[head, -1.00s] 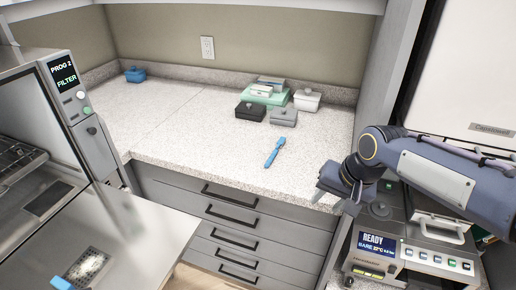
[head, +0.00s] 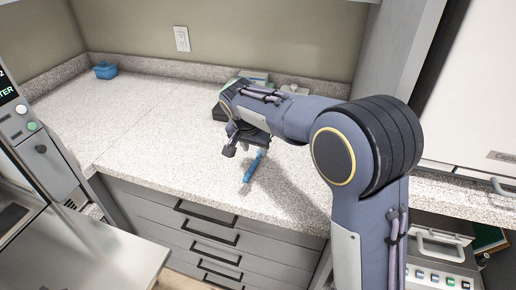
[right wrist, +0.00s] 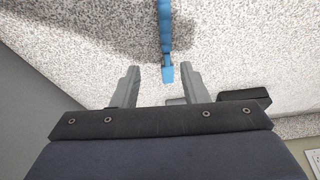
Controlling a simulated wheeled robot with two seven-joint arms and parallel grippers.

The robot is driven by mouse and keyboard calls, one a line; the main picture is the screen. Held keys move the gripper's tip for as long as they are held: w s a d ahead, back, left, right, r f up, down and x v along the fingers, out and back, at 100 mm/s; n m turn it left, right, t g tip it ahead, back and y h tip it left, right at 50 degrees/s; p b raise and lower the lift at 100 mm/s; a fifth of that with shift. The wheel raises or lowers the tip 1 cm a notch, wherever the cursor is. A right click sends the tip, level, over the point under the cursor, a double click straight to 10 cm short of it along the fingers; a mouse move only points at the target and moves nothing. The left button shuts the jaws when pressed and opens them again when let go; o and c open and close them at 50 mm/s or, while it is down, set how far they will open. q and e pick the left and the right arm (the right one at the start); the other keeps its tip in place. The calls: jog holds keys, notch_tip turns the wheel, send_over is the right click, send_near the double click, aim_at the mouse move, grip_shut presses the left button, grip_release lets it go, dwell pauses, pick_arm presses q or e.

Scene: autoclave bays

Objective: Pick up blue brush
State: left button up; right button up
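The blue brush (head: 253,167) lies on the speckled countertop near its front edge. In the right wrist view the brush (right wrist: 165,30) runs up from between the fingertips toward the top edge. My right gripper (head: 244,149) hangs over the counter at the brush's far end; it also shows in the right wrist view (right wrist: 160,67). My left gripper is not in view.
A small blue box (head: 106,70) sits at the back left of the counter (head: 150,130). Several boxes behind my right arm are mostly hidden; a dark one (right wrist: 245,95) shows near the right finger. Grey drawers (head: 190,225) lie below.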

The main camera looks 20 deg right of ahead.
aim_at(257, 158)
jog(key=shift+w+a+f, duration=0.15)
jog(key=shift+w, duration=0.6)
jog(key=shift+w+f, duration=0.15)
jog(key=shift+f, duration=0.1)
jog(key=shift+d+f, duration=0.25)
jog(key=shift+f, duration=0.5)
jog(key=p+x, duration=0.1)
jog(key=x, duration=0.4)
jog(key=shift+w+d, duration=0.2)
jog(key=shift+w, duration=0.05)
jog(key=shift+c, duration=0.4)
grip_shut()
